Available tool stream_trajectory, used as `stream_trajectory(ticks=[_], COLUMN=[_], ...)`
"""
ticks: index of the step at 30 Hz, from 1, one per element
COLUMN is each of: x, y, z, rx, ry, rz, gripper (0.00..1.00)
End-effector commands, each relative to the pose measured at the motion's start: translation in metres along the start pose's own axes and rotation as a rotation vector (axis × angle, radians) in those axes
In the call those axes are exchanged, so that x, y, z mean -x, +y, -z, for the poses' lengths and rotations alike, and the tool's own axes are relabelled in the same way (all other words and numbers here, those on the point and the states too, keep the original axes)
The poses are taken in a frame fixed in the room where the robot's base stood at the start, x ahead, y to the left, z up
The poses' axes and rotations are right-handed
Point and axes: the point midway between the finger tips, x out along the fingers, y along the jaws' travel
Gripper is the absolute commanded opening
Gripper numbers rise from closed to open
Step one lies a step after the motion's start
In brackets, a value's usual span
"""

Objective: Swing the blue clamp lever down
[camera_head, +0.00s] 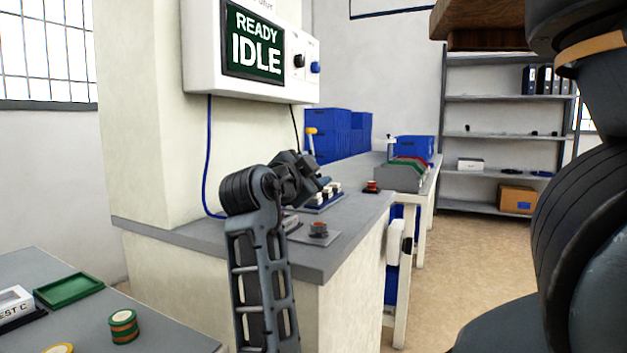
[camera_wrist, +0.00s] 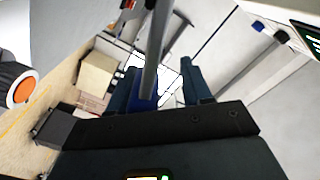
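In the wrist view a grey bar (camera_wrist: 157,45) runs down between my gripper's fingers and ends in a blue part (camera_wrist: 144,98), which looks like the blue clamp lever. My gripper (camera_wrist: 160,85) is open: its two dark blue fingers stand apart, with the bar nearer the left finger and clear space to the right finger. I cannot tell whether the left finger touches it. In the head view my gripper (camera_head: 324,184) is over the grey bench by the wall, and my wrist and forearm hide much of what is there. The lever cannot be made out in that view.
A wall panel (camera_head: 210,50) reads READY IDLE above the bench (camera_head: 345,235). Another lever with a yellow top (camera_head: 311,138) stands behind. A green tray (camera_head: 68,290) is at lower left.

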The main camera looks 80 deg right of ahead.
Motion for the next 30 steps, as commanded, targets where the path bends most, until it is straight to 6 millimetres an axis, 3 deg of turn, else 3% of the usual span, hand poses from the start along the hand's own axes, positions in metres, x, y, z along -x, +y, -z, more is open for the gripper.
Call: stream_trajectory(ticks=[1,2,9,16,22,30], x=[0.000,-0.002,-0.032,-0.052,-0.063,-0.066], y=[-0.013,-0.014,-0.003,0.000,0.003,0.004], z=[0.012,0.017,0.068,0.105,0.123,0.127], rx=[-0.005,-0.004,-0.005,-0.003,-0.002,0.000], ry=[0.000,0.002,0.010,0.005,0.002,0.001], rz=[0.001,-0.001,-0.008,-0.004,-0.002,0.000], gripper=[0.48,0.48,0.48,0.48,0.48,0.48])
